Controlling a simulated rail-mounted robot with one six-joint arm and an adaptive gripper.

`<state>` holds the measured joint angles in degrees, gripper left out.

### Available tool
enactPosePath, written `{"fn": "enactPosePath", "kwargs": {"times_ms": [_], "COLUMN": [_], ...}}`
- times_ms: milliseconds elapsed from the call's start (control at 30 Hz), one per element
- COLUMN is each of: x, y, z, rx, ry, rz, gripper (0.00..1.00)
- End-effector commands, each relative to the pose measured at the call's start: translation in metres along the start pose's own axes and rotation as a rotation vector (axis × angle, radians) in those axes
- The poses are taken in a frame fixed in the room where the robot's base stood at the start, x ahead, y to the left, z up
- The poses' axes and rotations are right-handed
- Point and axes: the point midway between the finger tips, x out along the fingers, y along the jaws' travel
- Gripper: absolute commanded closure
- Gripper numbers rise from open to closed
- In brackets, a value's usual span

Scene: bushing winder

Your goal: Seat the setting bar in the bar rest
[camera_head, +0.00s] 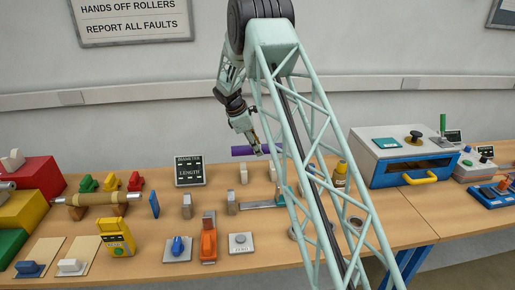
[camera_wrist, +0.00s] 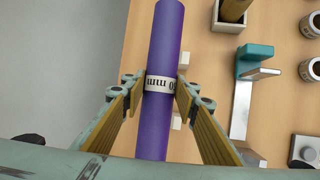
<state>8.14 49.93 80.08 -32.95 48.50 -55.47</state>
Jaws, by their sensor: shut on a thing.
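The setting bar, a purple cylinder with a white printed label, is in my gripper (camera_wrist: 160,88). The bar (camera_wrist: 166,30) runs lengthwise through the wrist view, with the fingers closed on both sides of its label. In the head view the bar (camera_head: 242,151) is about level, and my gripper (camera_head: 257,149) holds it near its middle. Two small pale posts, which look like the bar rest (camera_head: 244,174), stand on the bench below it. In the wrist view the posts (camera_wrist: 184,58) are partly hidden by the bar and a finger. The bar appears above them, apart.
A grey measuring slide with a teal jaw (camera_wrist: 255,52) lies beside the posts. A black DIAMETER/LENGTH board (camera_head: 190,170) stands to the left. Grey blocks (camera_head: 187,206) stand in front. A yellow bottle (camera_head: 341,173) and a blue-fronted oven (camera_head: 405,160) are to the right.

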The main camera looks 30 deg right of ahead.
Motion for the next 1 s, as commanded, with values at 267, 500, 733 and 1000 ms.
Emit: {"fn": "enactPosePath", "kwargs": {"times_ms": [267, 500, 733, 1000], "x": [0.009, 0.019, 0.028, 0.039], "y": [-0.002, -0.004, -0.006, -0.008], "z": [-0.004, -0.008, -0.011, -0.016], "rx": [0.0, 0.0, 0.0, 0.0], "ry": [0.0, -0.001, -0.001, 0.0], "rz": [0.0, 0.0, 0.0, 0.001], "gripper": [0.91, 0.91, 0.91, 0.91]}}
